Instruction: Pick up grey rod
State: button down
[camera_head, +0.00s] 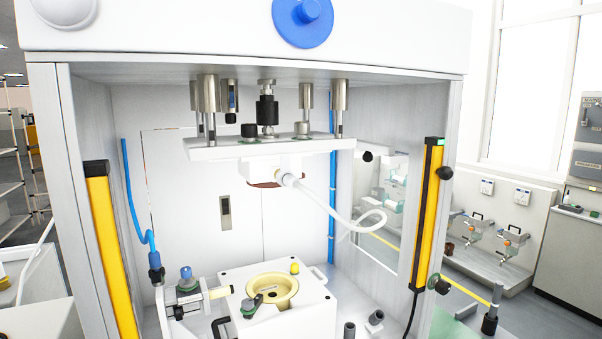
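My gripper is not in view. A grey upright rod (497,295) stands at the lower right, outside the press, above a dark round holder (489,325). A small greyish piece (268,289) lies in the yellow ring-shaped seat (292,287) on the white block inside the press. It is too small to tell whether it is a rod. Two short dark grey cylinders, one upright (349,331) and one tilted (375,318), are at the bottom, right of the white block.
The press frame has yellow-and-black side bars at left (110,250) and right (428,215). A white press plate (270,148) hangs above the seat, with a white hose (345,222) looping down. A clamp-like fixture (187,295) stands left of the block. Benches stand at right.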

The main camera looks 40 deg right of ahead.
aim_at(499, 287)
jog(key=z, duration=2.4)
jog(key=i+l+u, duration=0.3)
jog(key=i+l, duration=0.2)
jog(key=i, duration=0.2)
jog(key=i+l+u, duration=0.3)
jog(key=i+l, duration=0.3)
jog(key=i+l+u, duration=0.25)
jog(key=i+l, duration=0.3)
jog(key=l, duration=0.35)
